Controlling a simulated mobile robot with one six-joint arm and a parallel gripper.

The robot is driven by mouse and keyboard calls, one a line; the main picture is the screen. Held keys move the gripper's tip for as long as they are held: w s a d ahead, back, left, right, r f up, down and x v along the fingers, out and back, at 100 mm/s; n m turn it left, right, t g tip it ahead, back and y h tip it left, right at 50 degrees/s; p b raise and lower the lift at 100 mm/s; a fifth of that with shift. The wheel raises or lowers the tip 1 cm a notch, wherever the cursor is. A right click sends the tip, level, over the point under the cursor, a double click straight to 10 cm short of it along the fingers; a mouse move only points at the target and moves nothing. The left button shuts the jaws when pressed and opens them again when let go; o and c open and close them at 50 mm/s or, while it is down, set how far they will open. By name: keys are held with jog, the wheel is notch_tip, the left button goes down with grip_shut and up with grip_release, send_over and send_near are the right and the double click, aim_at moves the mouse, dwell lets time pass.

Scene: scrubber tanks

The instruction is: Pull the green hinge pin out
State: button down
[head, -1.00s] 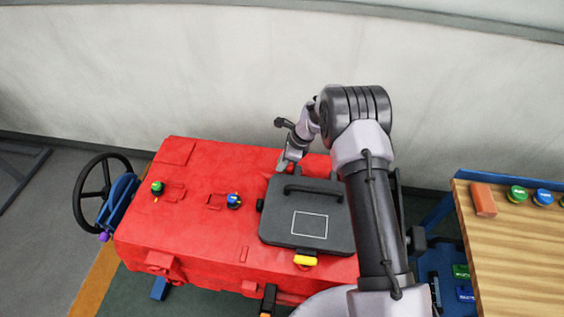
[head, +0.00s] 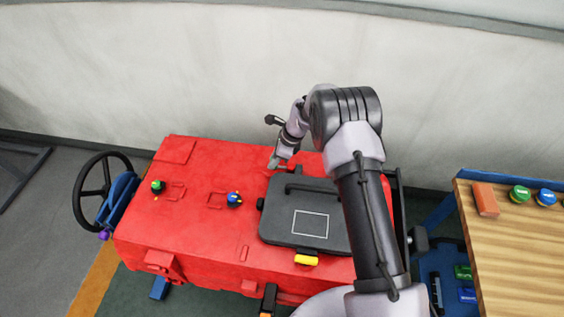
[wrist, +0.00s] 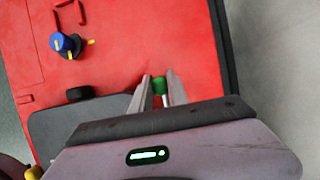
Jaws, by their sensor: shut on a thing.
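The green hinge pin (wrist: 159,88) shows in the wrist view between my two fingers, with a short pale shaft below its green head. My gripper (wrist: 159,80) is shut on it. In the head view my gripper (head: 273,164) is just above the red tank top, near the back left corner of the black lid (head: 279,225). The pin cannot be made out there. The lid lies closed, with a handle bar along its back. The hinge is largely hidden, and I cannot tell how far the pin sits in it.
The red tank (head: 190,235) carries a green knob (head: 157,187) and a blue knob (head: 233,199) left of the lid. A yellow-ended part (head: 306,260) is at the lid's front. A handwheel (head: 92,190) stands left, a wooden table (head: 520,250) right. A wall rises behind.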

jog(key=shift+w+a, duration=0.1)
jog(key=shift+a, duration=0.25)
jog(key=shift+r, duration=0.1)
jog(key=c, duration=1.6)
grip_release()
jog(key=shift+o, duration=0.2)
jog(key=shift+a, duration=0.1)
jog(key=p+v, duration=0.3)
jog(key=v, duration=1.4)
jog(key=shift+r, duration=0.2)
